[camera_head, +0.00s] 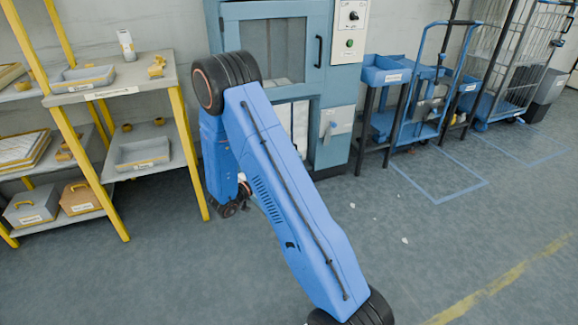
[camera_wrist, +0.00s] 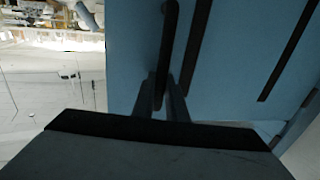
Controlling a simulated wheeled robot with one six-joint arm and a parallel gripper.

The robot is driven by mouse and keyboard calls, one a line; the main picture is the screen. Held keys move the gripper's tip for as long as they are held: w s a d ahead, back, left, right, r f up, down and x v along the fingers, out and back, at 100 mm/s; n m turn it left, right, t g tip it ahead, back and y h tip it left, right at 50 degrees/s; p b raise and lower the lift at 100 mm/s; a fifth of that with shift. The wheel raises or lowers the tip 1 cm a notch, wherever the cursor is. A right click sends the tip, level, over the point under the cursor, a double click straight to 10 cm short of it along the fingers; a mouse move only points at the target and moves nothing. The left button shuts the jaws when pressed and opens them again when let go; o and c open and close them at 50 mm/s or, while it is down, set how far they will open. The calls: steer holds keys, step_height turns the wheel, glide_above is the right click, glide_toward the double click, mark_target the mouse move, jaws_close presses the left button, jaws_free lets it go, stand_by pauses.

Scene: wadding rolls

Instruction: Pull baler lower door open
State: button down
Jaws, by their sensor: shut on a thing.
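The baler (camera_head: 338,152) is a blue-grey cabinet behind my blue arm in the head view. It has a windowed upper door (camera_head: 262,12) with a black handle (camera_head: 318,51). Below it is a lower opening with pale material (camera_head: 300,125), partly hidden by my arm. In the wrist view, the blue panel of the lower door (camera_wrist: 232,65) fills the right side. My gripper (camera_wrist: 165,98) is shut on the black bar handle (camera_wrist: 168,45) of this panel. In the head view my gripper is hidden behind the arm, and how far the door stands open cannot be told.
A yellow-legged shelf (camera_head: 113,90) with trays and boxes stands close on the left. Blue carts (camera_head: 388,75) and a wire cage trolley (camera_head: 513,55) stand to the right. The grey floor (camera_head: 470,235) in front is mostly clear, with a few white scraps (camera_head: 404,240).

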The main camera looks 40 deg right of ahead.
steer(key=w+a, duration=0.2)
steer(key=a, duration=1.2)
steer(key=shift+w+a, duration=0.2)
steer(key=shift+w, duration=0.2)
steer(key=shift+f, duration=0.1)
steer(key=c, duration=1.8)
jaws_free()
steer(key=shift+a, duration=0.1)
steer(key=shift+o, duration=0.2)
steer(key=v, duration=1.7)
steer(key=shift+a, duration=0.2)
steer(key=shift+w, duration=0.1)
